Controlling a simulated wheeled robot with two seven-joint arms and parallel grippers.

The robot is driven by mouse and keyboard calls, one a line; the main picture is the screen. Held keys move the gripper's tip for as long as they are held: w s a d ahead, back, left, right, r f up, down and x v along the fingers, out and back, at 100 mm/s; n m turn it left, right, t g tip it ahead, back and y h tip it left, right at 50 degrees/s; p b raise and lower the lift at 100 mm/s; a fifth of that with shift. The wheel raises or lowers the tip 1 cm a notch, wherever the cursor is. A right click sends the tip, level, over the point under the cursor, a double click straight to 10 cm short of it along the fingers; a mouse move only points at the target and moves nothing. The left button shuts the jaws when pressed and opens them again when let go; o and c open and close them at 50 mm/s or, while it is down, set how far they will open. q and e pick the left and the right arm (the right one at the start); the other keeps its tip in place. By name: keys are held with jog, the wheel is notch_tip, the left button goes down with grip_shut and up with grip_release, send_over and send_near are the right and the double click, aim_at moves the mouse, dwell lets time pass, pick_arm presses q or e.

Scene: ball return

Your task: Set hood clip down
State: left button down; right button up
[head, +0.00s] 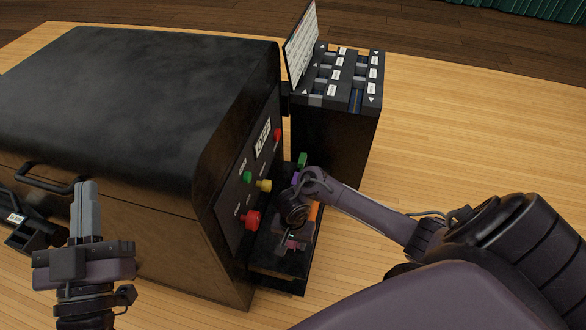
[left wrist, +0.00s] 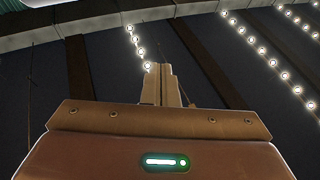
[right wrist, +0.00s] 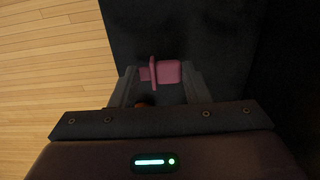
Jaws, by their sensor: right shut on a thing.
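A pink clip (right wrist: 168,72) shows between the fingertips of my right gripper (right wrist: 160,88) in the right wrist view. My right gripper is shut on it. In the head view this gripper (head: 290,240) points down over a small dark tray (head: 282,276) at the machine's right side, and a bit of pink (head: 291,244) shows at its tips. Whether the clip touches the tray is hidden. My left gripper (head: 86,190) is shut and empty, pointing up in front of the machine; its closed fingers (left wrist: 160,85) also show in the left wrist view.
A big black-hooded machine (head: 130,100) fills the left, with red, green and yellow knobs on its side panel. Green (head: 302,160), purple and orange (head: 313,212) pieces lie along the tray. A labelled slotted cabinet (head: 335,120) stands behind.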

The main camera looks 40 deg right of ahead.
jog(key=shift+f, duration=0.5)
pick_arm(q)
jog(key=r+t, duration=0.1)
jog(key=s+r+t, duration=0.1)
jog(key=r, duration=0.1)
jog(key=s+a+r+h, duration=0.1)
jog(key=r, duration=0.1)
jog(key=shift+t, duration=0.4)
pick_arm(e)
jog(key=o, duration=0.9)
jog(key=shift+f, duration=0.15)
jog(key=shift+o, duration=0.2)
